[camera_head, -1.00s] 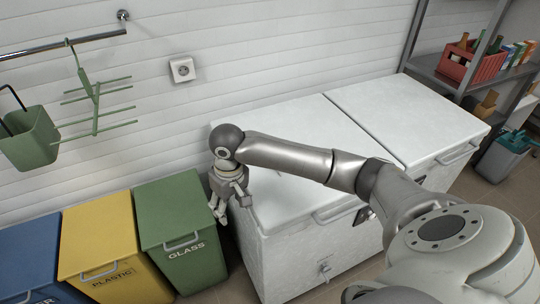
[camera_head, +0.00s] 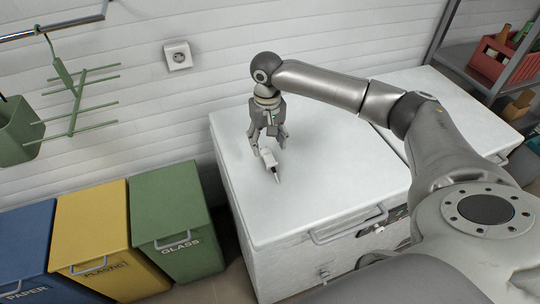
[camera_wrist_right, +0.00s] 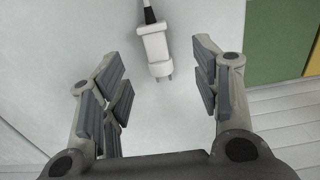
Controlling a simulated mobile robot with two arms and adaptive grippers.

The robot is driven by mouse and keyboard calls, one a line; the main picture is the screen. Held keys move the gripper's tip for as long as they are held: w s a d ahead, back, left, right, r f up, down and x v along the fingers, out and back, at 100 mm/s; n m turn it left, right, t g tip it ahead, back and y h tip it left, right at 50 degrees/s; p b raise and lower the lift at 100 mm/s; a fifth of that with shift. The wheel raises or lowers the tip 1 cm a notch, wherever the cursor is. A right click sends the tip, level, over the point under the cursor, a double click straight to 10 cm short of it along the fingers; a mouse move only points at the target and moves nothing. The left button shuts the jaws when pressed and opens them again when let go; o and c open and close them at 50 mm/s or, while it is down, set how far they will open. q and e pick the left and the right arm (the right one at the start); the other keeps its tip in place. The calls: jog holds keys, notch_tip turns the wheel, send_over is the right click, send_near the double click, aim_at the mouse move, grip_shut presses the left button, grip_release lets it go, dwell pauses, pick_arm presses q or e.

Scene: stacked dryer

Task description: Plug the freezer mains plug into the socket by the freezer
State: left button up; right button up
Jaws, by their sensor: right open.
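The white mains plug (camera_head: 268,158) lies on the white lid of the freezer (camera_head: 310,170). Its dark cord end points away from my gripper. In the right wrist view the plug (camera_wrist_right: 155,50) shows beyond and between the fingertips, its two pins toward the palm. My right gripper (camera_head: 267,136) points down over the lid, close above the plug. Its fingers are spread open in the right wrist view (camera_wrist_right: 158,75), with nothing held between them. The socket (camera_head: 178,56) is on the white wall, left of the freezer and higher than its lid. My left gripper is not in view.
Green (camera_head: 170,200), yellow (camera_head: 90,230) and blue (camera_head: 25,240) bins stand left of the freezer, below the socket. A green rack (camera_head: 75,100) hangs from a wall rail at left. A shelf with a red crate (camera_head: 492,58) stands at right. The wall around the socket is clear.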

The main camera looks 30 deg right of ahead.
aim_at(270, 158)
notch_tip(270, 158, down, 2)
jog(key=shift+d+f, duration=0.15)
jog(key=shift+f, duration=0.1)
notch_tip(270, 158, down, 4)
jog(key=shift+s+d+r+p, duration=0.1)
jog(key=shift+s+r+p, duration=0.1)
jog(key=shift+p, duration=0.45)
jog(key=shift+w+f, duration=0.1)
jog(key=shift+f, duration=0.25)
jog(key=c, duration=0.7)
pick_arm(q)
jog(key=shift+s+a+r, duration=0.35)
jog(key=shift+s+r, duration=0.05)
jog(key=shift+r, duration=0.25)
pick_arm(e)
jog(key=c, duration=0.4)
jog(key=shift+r, duration=0.1)
